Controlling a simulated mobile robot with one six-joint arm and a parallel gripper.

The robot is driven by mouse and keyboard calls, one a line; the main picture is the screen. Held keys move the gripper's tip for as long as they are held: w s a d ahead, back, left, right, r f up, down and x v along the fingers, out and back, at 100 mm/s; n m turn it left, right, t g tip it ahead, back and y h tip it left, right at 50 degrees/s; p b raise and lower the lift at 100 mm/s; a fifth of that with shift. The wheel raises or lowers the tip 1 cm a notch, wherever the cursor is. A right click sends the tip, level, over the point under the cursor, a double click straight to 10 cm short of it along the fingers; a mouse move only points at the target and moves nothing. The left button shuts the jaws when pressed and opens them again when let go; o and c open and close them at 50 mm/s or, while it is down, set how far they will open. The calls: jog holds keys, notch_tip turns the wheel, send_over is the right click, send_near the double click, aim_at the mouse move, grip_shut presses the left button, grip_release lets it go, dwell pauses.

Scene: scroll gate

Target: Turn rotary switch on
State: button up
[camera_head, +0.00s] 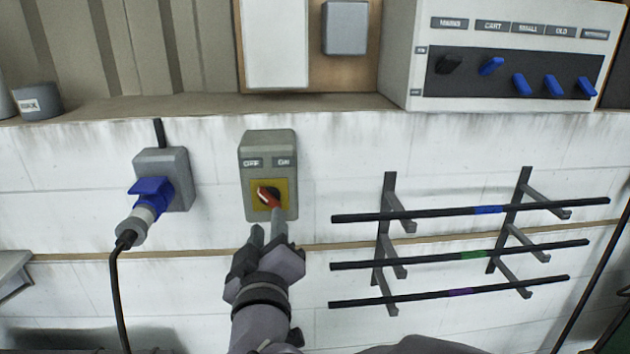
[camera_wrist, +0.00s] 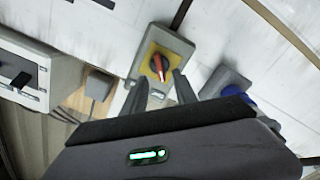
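The rotary switch (camera_head: 268,197) has a red handle on a yellow plate, set in a grey box (camera_head: 267,146) on the white wall. The box carries an OFF label at left and an ON label at right. The handle is tilted, its pale tip pointing up and left toward OFF. My gripper (camera_head: 269,236) is just below the handle, fingers pointing up at it and apart. In the wrist view the red handle (camera_wrist: 160,67) shows beyond and between the two open fingertips (camera_wrist: 160,82). I cannot tell whether a finger touches the handle.
A blue plug (camera_head: 150,192) with a black cable sits in a grey socket box (camera_head: 172,172) to the left. Wall brackets with several black rods (camera_head: 430,215) stick out to the right. A shelf (camera_head: 200,107) with a lever panel (camera_head: 515,72) lies above.

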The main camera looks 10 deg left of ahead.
aim_at(270, 204)
jog(key=w, duration=0.2)
jog(key=w+a, duration=0.1)
jog(key=w, duration=0.4)
jog(key=shift+a, duration=0.15)
grip_shut()
